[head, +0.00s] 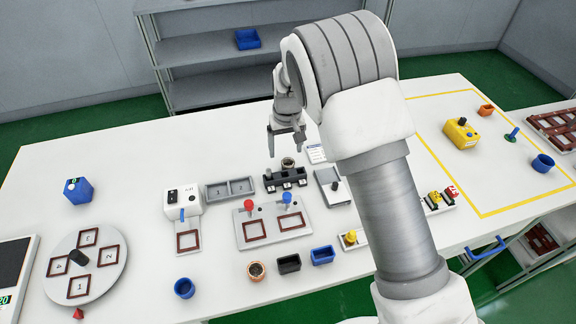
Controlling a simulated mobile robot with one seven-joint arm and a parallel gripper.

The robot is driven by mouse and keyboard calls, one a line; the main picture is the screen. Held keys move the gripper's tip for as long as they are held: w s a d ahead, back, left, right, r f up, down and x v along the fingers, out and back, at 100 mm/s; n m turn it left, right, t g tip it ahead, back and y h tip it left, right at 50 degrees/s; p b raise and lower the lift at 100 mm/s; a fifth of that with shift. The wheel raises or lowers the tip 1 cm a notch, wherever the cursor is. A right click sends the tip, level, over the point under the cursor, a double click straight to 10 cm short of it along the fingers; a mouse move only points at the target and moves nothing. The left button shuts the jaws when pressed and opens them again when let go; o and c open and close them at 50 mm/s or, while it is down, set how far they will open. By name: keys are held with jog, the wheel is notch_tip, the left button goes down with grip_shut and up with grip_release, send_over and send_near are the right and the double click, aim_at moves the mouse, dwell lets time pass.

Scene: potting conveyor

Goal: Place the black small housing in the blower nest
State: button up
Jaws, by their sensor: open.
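The black small housing (289,264) is an open rectangular box on the white table near its front edge, between an orange round pot (256,270) and a blue rectangular box (322,255). A white machine with a blue nozzle (183,203) stands to the left, and the brown square frame (189,241) in front of it looks like the blower nest. That frame appears empty. My gripper (286,143) is open and empty above the back part of the table, well behind the housing, with its fingers pointing down.
A plate with red and blue knobs (273,226) has two square frames. A black rack (285,179) and a grey two-part tray (229,190) stand behind it. A numbered turntable (113,266) is at left. A blue round pot (184,288) stands near the front edge. My arm hides part of the table.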

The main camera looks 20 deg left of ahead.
aim_at(288, 161)
jog(key=f, duration=0.4)
jog(key=shift+s+d+f, duration=0.1)
jog(key=shift+d+f, duration=0.05)
jog(key=shift+d, duration=0.25)
jog(key=shift+a+f, duration=0.1)
jog(key=shift+f, duration=0.45)
grip_shut()
